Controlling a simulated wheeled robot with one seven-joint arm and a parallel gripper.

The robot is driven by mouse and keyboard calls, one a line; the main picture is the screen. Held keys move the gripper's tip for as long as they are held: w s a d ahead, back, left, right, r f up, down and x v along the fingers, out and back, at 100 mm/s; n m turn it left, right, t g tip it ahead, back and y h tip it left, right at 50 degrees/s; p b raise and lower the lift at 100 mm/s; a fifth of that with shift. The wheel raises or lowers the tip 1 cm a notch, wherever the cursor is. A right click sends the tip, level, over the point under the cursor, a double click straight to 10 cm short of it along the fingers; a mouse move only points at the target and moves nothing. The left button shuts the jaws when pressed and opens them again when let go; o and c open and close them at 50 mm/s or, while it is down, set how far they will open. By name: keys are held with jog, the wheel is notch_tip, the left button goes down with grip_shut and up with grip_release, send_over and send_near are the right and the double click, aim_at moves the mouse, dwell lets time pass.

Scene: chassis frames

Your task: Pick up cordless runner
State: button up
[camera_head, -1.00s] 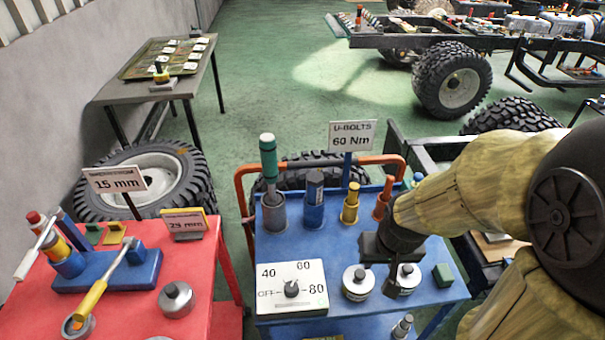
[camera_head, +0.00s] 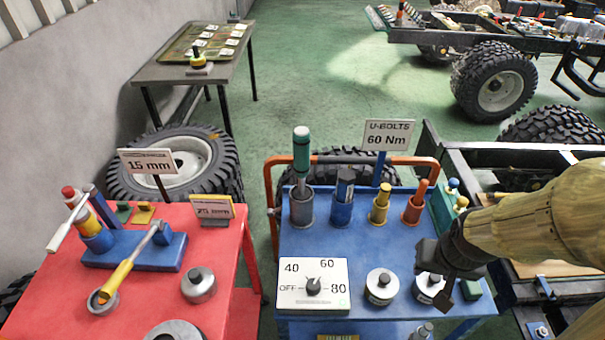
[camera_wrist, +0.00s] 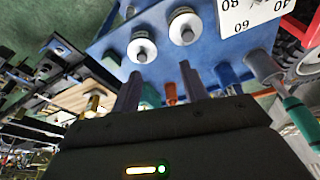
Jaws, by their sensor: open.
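Several tools stand upright in round holders along the back of the blue cart (camera_head: 300,252). One is a tall green-handled tool (camera_head: 302,155), then a dark blue one (camera_head: 344,190), a yellow one (camera_head: 380,195) and an orange one (camera_head: 418,200). No label shows which is the cordless runner. My gripper (camera_head: 455,288) is open and empty over the cart's right side, in front of these tools. It partly covers the right round weight (camera_head: 427,284). Its two fingers show in the wrist view (camera_wrist: 160,85), with the orange tool (camera_wrist: 171,93) visible between and beyond them.
A dial box (camera_head: 330,300) marked OFF, 40, 60 and 80 sits at the cart's front beside another weight (camera_head: 381,285). A "60 Nm" sign (camera_head: 388,136) rises behind. A red table (camera_head: 225,275) with wrenches is left. A truck frame (camera_head: 475,165) bounds the right.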

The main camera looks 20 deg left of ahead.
jog(key=w+a+f+n+t+y+b, duration=0.35)
jog(key=w+a+f+t, duration=0.35)
jog(key=w+a, duration=0.55)
jog(key=a+f+n+t+y+b, duration=0.2)
jog(key=a+y, duration=0.1)
jog(key=a, duration=0.3)
jog(key=w+a+f+n+t+y+b, duration=0.1)
jog(key=a+f+n+t+y+b, duration=0.1)
jog(key=a+y, duration=0.2)
jog(key=shift+w+a, duration=0.3)
jog(key=shift+a, duration=0.95)
jog(key=shift+y, duration=0.25)
